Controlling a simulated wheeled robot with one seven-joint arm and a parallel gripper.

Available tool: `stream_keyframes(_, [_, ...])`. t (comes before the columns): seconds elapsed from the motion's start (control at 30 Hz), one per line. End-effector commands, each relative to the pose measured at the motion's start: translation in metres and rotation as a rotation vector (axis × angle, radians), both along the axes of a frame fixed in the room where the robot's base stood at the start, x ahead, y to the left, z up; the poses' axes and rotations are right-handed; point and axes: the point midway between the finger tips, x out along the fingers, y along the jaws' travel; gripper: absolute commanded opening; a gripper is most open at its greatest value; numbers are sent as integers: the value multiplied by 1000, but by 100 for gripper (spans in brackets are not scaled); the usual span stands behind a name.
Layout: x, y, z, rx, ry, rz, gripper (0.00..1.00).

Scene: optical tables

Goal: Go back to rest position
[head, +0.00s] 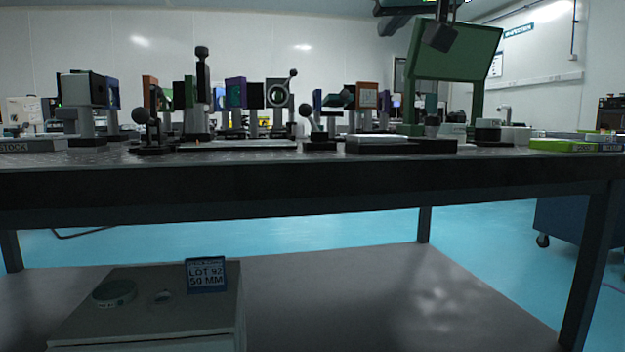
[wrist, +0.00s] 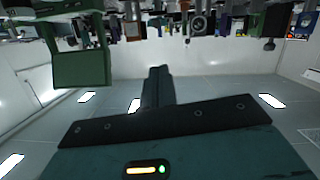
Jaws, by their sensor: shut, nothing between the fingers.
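My gripper (wrist: 158,72) shows in the wrist view, its fingers together with nothing between them. Its dark teal body fills the bottom of that view. The wrist picture is upside down, with the table things hanging along its top edge. The fingers are apart from everything and point toward the row of optics. In the head view a dark part hangs at the top right in front of the green panel; I cannot tell whether it is part of my arm.
The optical table (head: 330,185) carries several optic mounts, including a round-lensed one (head: 277,95). A large green panel (head: 455,52) stands at the right; it also shows in the wrist view (wrist: 80,68). A lower shelf (head: 390,290) holds a box (head: 150,318) with a lot sign (head: 206,276).

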Motion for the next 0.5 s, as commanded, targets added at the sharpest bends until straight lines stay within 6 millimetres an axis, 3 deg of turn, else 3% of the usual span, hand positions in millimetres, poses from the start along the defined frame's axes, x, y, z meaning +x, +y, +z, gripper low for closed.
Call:
stream_keyframes(0.27, [-2,10,-32,-37,82,22,0])
stream_keyframes(0.5, [-11,21,-82,-93,205,59,0])
